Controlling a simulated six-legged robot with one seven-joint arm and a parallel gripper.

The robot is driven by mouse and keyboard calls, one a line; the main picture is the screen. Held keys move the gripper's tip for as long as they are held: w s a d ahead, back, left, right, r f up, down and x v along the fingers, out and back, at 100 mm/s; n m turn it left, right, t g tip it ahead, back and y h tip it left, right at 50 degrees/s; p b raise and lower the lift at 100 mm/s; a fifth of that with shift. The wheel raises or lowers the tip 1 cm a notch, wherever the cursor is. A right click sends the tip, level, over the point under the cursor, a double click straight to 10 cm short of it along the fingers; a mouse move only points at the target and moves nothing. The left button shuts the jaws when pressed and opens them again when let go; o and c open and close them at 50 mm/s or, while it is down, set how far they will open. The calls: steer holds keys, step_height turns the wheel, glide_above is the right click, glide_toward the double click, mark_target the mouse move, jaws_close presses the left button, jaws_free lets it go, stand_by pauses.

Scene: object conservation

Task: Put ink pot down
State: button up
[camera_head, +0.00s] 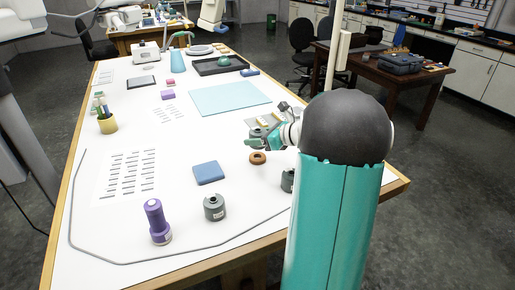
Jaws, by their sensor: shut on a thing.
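My gripper (259,142) is above the right side of the white table, reaching in from behind my own dark and teal arm link. It is shut on a small grey-green thing (257,132), which seems to be the ink pot. The gripper and arm partly hide it, and it is too small to see whether it touches the table. A brown ring (258,158) lies on the table just below the gripper in the picture.
A blue block (206,173), a grey weight (214,208) and a purple cylinder (157,222) stand in front. Another grey piece (288,181) is partly behind my arm. A light blue mat (230,98) lies farther back. The table's middle has free room.

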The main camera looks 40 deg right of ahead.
mark_target(257, 148)
steer(key=f, duration=0.1)
steer(key=w+d+f, duration=0.1)
steer(key=w+f, duration=0.1)
steer(key=shift+w+d+f, duration=0.15)
steer(key=shift+d+f, duration=0.05)
steer(key=shift+d, duration=0.15)
steer(key=shift+f, duration=1.55)
steer(key=shift+f, duration=0.15)
steer(key=o, duration=1)
